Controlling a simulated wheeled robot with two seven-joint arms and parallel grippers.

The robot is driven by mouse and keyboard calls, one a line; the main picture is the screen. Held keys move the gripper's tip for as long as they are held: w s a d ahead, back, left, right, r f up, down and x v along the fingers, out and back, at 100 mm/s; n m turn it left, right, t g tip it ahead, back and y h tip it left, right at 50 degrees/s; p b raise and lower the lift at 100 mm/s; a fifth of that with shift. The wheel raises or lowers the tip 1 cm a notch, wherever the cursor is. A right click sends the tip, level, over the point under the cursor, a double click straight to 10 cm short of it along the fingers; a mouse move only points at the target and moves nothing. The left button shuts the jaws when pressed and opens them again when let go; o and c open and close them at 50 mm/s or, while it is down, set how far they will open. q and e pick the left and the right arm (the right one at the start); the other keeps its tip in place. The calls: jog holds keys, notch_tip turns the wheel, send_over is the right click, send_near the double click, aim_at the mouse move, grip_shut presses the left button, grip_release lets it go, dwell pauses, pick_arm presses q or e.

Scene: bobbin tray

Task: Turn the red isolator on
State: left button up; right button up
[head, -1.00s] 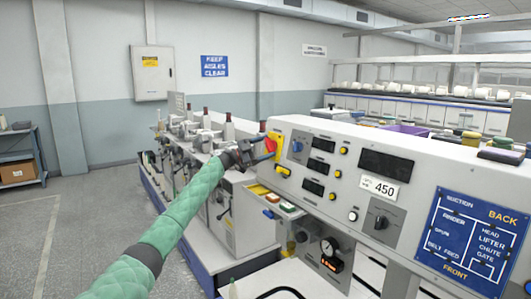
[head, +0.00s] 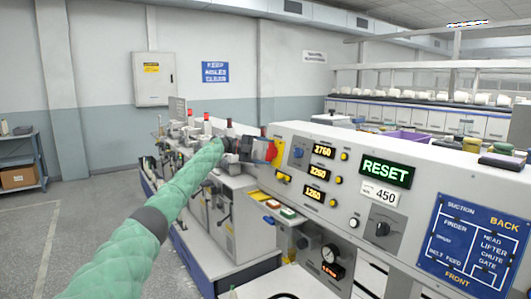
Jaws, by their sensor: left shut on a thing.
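The red isolator (head: 272,152) is a red handle on a yellow plate (head: 279,143) at the left end of the grey control panel. Its handle stands roughly upright. My left gripper (head: 263,150) reaches in from the left and is shut on the red isolator; the fingertips are partly hidden by the dark gripper body. The panel's number displays (head: 322,151) are lit, and the large display (head: 386,171) reads RESET in green. My right gripper is not in view.
Below the isolator are a yellow latch (head: 283,178) and a small shelf with coloured push buttons (head: 288,213). A rotary knob (head: 382,229) is further right. A blue label board (head: 475,240) is at the right. Open floor lies at the left.

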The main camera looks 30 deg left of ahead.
pick_arm(q)
jog(key=shift+m+g, duration=0.3)
jog(key=shift+m, duration=0.2)
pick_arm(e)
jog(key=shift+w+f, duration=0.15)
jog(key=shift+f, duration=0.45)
pick_arm(q)
jog(key=shift+f, duration=0.1)
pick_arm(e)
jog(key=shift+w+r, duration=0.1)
pick_arm(q)
jog(key=o, duration=1)
